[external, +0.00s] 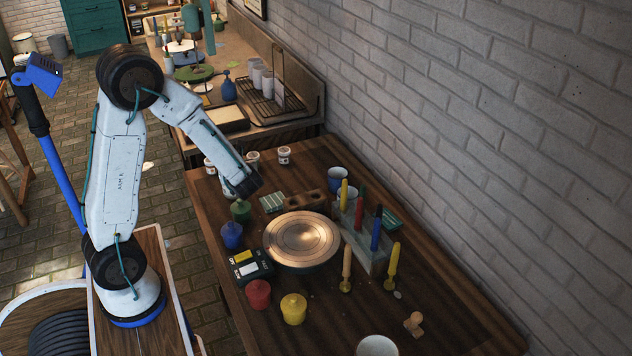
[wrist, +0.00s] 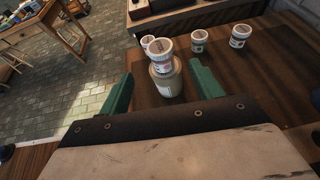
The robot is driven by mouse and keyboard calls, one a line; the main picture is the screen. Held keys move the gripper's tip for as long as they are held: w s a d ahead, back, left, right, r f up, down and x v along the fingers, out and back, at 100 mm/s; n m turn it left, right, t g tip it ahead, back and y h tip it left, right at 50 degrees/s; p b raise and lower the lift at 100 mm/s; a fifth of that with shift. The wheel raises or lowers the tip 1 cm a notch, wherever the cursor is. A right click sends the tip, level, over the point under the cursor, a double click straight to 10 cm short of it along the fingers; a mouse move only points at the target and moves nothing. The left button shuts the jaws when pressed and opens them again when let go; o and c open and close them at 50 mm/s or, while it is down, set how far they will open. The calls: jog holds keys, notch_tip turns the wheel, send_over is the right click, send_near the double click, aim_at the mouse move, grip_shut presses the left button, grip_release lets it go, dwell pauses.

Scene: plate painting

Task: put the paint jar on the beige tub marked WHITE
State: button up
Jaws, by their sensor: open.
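In the wrist view, a small white paint jar (wrist: 161,56) with a reddish label and pale lid appears upright on top of the beige tub (wrist: 168,84). The tub's marking is too small to read. My gripper (wrist: 160,72) is open, with one teal finger on each side of the tub and a visible gap to both. In the external view, my gripper (external: 241,190) is low over the table's far left part and mostly hides the tub and the jar.
Other white jars stand beyond on the wooden table (wrist: 198,40), (wrist: 239,36), with one close behind the jar (wrist: 148,41). In the external view, a green pot (external: 240,211) and a blue pot (external: 231,235) stand near my gripper.

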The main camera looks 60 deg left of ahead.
jog(key=shift+d+r, duration=0.1)
jog(key=shift+d, duration=0.1)
jog(key=s+d+r+n+g+h, duration=0.3)
jog(key=s+d+r+n+h, duration=0.1)
jog(key=s+d+r+n, duration=0.5)
jog(key=s+d+r+n+t+h, duration=0.1)
jog(key=s+d+n+h, duration=0.3)
jog(key=d, duration=0.5)
jog(key=s+d+r+n+t+h, duration=0.2)
jog(key=s+d+n+h, duration=0.3)
jog(key=d, duration=0.4)
jog(key=shift+s+d+n+t, duration=0.3)
jog(key=shift+s, duration=0.4)
